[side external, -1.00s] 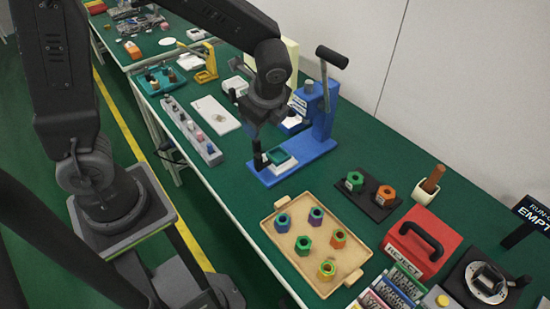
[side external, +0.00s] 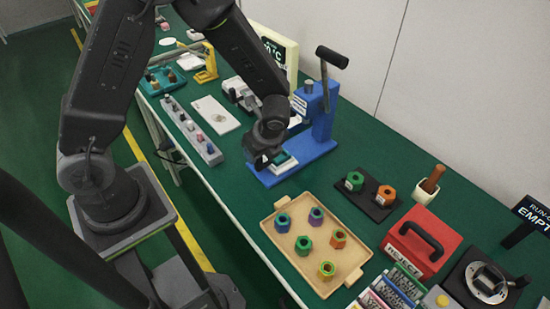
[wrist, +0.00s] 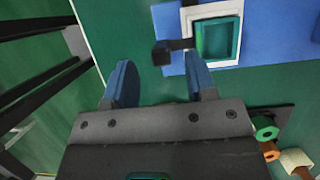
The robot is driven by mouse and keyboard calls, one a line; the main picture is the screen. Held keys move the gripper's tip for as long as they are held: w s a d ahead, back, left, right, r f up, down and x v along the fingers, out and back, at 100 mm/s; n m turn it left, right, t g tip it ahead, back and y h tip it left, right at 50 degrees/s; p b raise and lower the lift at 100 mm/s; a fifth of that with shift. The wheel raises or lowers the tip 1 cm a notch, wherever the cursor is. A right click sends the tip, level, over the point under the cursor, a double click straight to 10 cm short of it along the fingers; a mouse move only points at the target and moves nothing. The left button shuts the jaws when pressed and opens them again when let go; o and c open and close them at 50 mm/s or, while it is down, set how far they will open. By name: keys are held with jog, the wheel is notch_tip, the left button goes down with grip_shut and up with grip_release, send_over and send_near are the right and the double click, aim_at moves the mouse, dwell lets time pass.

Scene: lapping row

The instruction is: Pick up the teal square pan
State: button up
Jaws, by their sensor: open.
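The teal square pan (wrist: 219,40) sits in a white square surround on the blue base of the hand press. A black bar with a blocky end (wrist: 163,53), seemingly its handle, sticks out to the left in the wrist view. My gripper (wrist: 160,68) is open, its two blue fingers apart, with the blocky end just beyond and between their tips. In the side view my gripper (side external: 263,161) is low at the front of the press base and hides the bar. The pan (side external: 281,159) is partly hidden there.
The blue press (side external: 321,112) with its lever rises close behind my gripper. A tan tray (side external: 318,281) with several coloured hex pieces lies in front. A grey strip (side external: 193,132) of small parts is at left. Bare green bench lies between.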

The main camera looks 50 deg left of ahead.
jog(key=x, duration=0.4)
jog(key=shift+d+f, duration=0.2)
jog(key=shift+f, duration=0.05)
jog(key=shift+c, duration=0.2)
grip_shut()
